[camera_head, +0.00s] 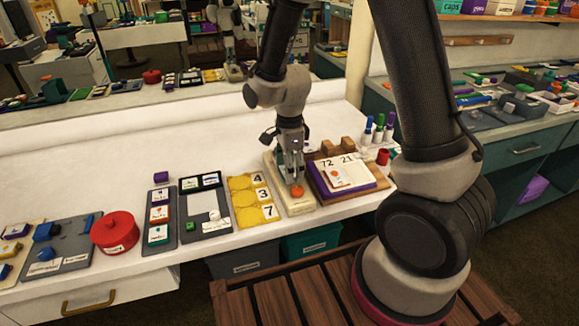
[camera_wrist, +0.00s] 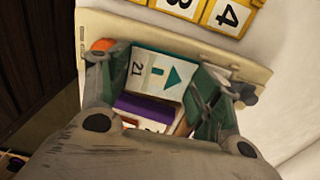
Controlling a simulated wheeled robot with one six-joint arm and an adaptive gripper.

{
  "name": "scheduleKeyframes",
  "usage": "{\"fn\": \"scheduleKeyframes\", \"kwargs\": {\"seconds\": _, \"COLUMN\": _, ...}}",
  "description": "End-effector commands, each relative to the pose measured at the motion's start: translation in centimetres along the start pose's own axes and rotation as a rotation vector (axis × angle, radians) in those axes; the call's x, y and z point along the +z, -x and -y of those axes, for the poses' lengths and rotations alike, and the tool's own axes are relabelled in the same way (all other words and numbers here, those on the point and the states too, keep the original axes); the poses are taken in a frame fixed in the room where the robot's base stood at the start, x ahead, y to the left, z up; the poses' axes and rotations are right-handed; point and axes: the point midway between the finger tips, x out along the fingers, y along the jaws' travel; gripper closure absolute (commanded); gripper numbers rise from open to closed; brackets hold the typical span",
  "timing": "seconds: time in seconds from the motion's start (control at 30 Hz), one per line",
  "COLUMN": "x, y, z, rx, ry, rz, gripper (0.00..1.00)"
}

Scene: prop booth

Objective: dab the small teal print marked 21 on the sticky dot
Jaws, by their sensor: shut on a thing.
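My gripper (camera_head: 291,172) points down over a cream board (camera_head: 301,206) in the head view. In the wrist view my gripper (camera_wrist: 160,68) has a finger at each side of a small white print (camera_wrist: 157,70) with a teal arrow shape and the number 21, and is shut on it. The orange round dot (camera_head: 297,191) sits at the board's near end, just below the fingers. In the wrist view the dot (camera_wrist: 103,45) is partly covered by the left finger. The held print cannot be made out in the head view, so its gap to the board is unclear.
A purple block (camera_head: 345,187) on a wooden board, with white cards marked 72 and 21, stands right of the cream board. A yellow tray (camera_head: 242,205) numbered 4, 3, 7 lies left. A red round tin (camera_head: 115,232) is farther left. The counter behind is mostly clear.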

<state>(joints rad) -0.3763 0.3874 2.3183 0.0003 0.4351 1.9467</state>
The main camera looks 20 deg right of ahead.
Motion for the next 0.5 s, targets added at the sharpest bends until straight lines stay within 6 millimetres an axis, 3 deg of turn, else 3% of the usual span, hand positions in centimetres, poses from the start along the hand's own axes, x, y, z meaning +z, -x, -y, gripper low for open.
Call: {"fn": "scheduleKeyframes", "kwargs": {"seconds": 0.5, "x": 0.0, "y": 4.1, "z": 0.0, "rx": -0.001, "ry": 0.000, "rz": 0.001, "gripper": 0.47}}
